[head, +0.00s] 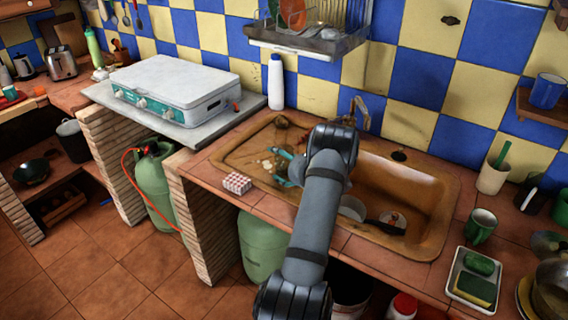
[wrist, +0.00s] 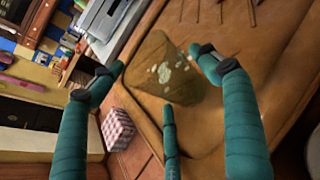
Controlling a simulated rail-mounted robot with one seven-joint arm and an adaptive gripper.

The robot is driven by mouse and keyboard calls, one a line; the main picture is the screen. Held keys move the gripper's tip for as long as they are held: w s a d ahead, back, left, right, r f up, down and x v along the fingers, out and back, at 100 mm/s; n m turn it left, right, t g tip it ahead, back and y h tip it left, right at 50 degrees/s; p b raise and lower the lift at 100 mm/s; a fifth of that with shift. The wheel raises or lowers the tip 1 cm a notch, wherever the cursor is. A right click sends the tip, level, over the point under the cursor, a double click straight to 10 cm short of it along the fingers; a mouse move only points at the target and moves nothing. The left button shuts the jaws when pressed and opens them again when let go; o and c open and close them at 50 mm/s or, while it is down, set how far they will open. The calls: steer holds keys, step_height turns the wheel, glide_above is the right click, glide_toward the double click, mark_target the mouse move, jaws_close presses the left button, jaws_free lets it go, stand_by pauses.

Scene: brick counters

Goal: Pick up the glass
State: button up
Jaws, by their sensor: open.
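The glass (wrist: 160,72) is amber-brown and see-through, with pale patches. In the wrist view it stands on the tan sink's flat left part, tapering and slanted in the picture. My gripper (wrist: 165,90) has teal fingers spread apart around the near side of the glass. I see no finger closed on it, and whether any finger touches it I cannot tell. In the head view my gripper (head: 285,169) is over the left part of the sink (head: 440,190), and my arm and fingers partly hide that spot, so the glass is hard to make out there.
A red-and-white checked box (head: 237,183) sits on the counter edge left of the sink; it also shows in the wrist view (wrist: 117,130). A white bottle (head: 276,82) stands behind. Dishes lie in the basin. A dish rack (head: 310,40) hangs above.

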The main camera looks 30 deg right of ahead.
steer(key=shift+c, duration=0.7)
steer(key=c, duration=0.9)
